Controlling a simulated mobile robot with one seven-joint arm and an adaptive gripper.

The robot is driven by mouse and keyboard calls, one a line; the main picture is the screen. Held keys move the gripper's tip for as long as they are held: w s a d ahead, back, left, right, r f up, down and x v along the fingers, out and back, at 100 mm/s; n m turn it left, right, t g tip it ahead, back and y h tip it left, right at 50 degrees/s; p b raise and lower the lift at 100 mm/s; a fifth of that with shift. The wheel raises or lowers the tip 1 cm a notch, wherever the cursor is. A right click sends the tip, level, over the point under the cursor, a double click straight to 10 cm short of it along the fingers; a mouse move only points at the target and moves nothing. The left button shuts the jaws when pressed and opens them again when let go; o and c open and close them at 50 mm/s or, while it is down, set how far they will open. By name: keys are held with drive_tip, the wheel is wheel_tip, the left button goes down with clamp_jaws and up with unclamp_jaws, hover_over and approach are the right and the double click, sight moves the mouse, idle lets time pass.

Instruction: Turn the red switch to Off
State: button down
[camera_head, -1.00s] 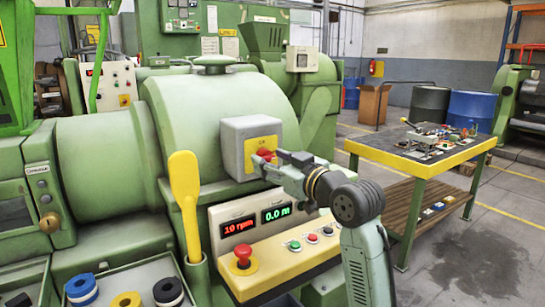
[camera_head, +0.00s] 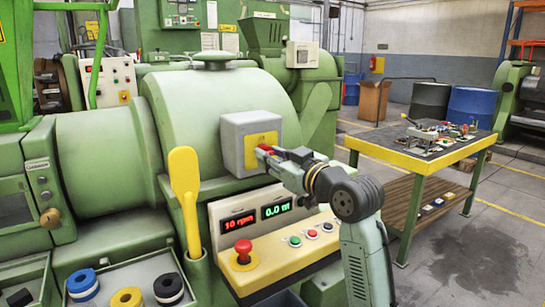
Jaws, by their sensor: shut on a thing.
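The red switch (camera_head: 265,149) sits on the yellow plate (camera_head: 250,157) of a grey box on the green extruder. Only a small red part of it shows, as my gripper (camera_head: 268,153) covers much of it. My gripper comes in from the right and is shut on the switch. The finger contact is small and partly hidden. The switch's exact angle and any labels on the plate cannot be read.
Below is a yellow-topped control panel (camera_head: 280,253) with a red mushroom button (camera_head: 243,252), several small buttons and two displays. A yellow paddle (camera_head: 186,195) stands left. A yellow-edged table (camera_head: 418,164) with small parts stands right.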

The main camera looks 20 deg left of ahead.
drive_tip(key=shift+n+b, duration=0.4)
drive_tip(key=shift+b, duration=0.05)
drive_tip(key=n+h+b, duration=0.1)
drive_tip(key=n+b, duration=0.6)
drive_tip(key=n, duration=0.5)
drive_tip(key=shift+r, duration=0.1)
drive_tip(key=n+b, duration=0.1)
drive_tip(key=n, duration=0.3)
drive_tip(key=shift+r, duration=0.1)
drive_tip(key=shift+n, duration=0.4)
drive_tip(key=c, duration=1.3)
unclamp_jaws()
